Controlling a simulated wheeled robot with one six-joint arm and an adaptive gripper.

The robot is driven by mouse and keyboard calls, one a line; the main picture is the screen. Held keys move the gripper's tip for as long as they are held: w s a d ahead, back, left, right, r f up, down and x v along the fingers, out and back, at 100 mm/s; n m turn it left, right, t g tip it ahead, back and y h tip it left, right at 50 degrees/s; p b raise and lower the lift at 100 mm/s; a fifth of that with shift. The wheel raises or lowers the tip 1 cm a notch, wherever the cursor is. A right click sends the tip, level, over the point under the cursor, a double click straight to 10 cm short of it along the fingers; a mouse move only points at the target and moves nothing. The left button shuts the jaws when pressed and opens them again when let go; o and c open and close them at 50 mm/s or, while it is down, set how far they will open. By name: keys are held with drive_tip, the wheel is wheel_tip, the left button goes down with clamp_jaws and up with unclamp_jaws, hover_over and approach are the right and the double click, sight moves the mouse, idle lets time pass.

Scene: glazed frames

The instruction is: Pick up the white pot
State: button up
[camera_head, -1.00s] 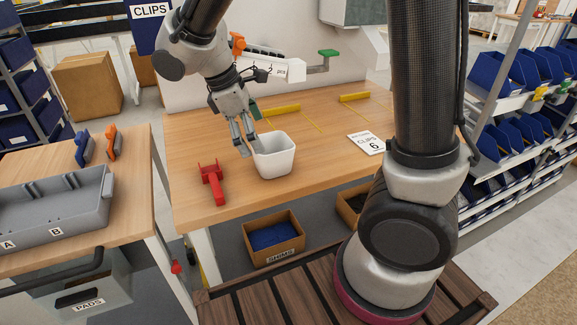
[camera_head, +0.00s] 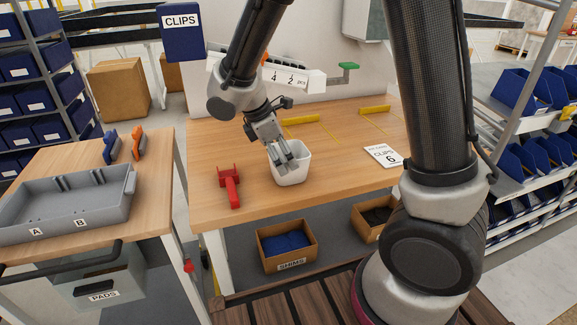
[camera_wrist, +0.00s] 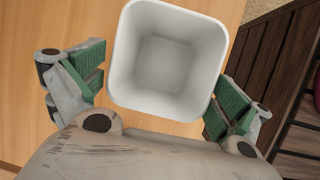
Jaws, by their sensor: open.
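The white pot (camera_head: 292,170) stands upright on the wooden workbench, a square, open, empty tub. In the wrist view the pot (camera_wrist: 168,62) shows from above, with its inside bare. My gripper (camera_head: 283,158) is over the pot's near-left side in the head view. In the wrist view my gripper (camera_wrist: 160,92) is open, with one green-padded finger to the left of the pot and one to the right. The right finger lies close to the pot's wall; I cannot tell whether it touches. The left finger has a small gap.
A red tool (camera_head: 230,186) lies left of the pot. A grey tray (camera_head: 65,205) is on the left table. Bench space right of the pot is clear.

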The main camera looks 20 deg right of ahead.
drive_tip(key=shift+f, duration=0.15)
drive_tip(key=shift+c, duration=0.2)
drive_tip(key=c, duration=0.8)
